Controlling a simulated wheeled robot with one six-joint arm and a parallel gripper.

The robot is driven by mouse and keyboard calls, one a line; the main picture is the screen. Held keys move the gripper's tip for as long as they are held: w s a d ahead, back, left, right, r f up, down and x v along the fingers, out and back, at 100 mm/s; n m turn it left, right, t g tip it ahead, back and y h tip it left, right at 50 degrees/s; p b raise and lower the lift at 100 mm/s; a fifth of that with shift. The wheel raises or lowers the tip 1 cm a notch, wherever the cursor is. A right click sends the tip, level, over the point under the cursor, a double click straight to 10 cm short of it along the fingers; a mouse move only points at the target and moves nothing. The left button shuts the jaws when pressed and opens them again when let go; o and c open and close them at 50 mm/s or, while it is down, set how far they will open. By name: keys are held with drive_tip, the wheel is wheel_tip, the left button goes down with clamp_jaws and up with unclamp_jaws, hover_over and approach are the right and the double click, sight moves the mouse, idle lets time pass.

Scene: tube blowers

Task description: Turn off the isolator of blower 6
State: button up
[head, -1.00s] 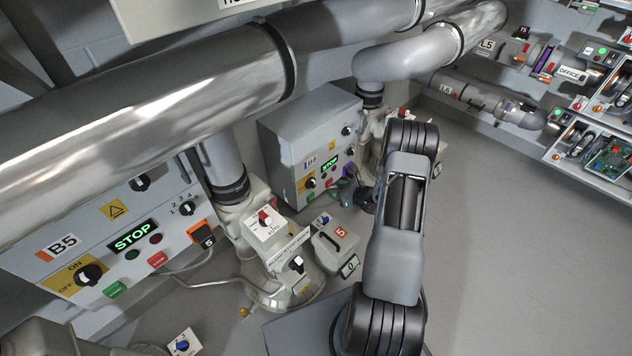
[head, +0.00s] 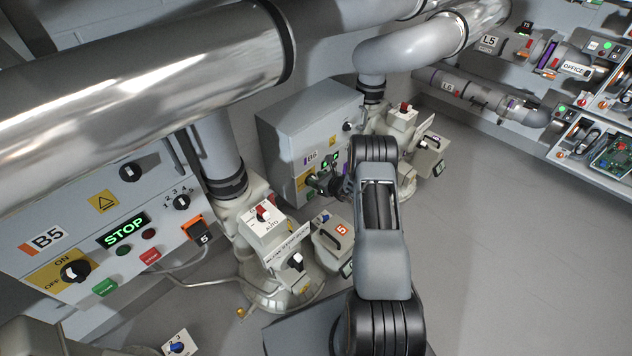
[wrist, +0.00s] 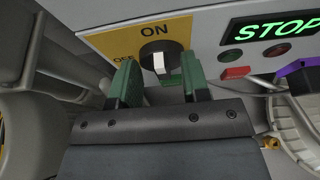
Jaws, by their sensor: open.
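The isolator is a black rotary knob (wrist: 160,58) with a pale grip bar, on a yellow plate (wrist: 182,28) marked ON above and OFF at the left. Its grip bar stands close to upright, toward ON. It sits on the grey B6 cabinet (head: 300,120), next to a green STOP display (wrist: 284,27). My gripper (wrist: 159,82) is open, its two green fingers just below the knob, one to each side. I cannot tell whether they touch it. In the head view my gripper (head: 312,182) is at the cabinet's lower left, and hides the knob.
Red and green buttons (wrist: 236,73) and a purple-and-black part (wrist: 298,75) lie right of the knob. The B5 cabinet (head: 60,215) and blower 5's white switch box (head: 272,240) stand nearer at left. The grey floor (head: 480,250) at right is clear.

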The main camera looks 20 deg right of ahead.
drive_tip(key=shift+w+a+f, duration=0.1)
drive_tip(key=shift+w, duration=0.2)
clamp_jaws()
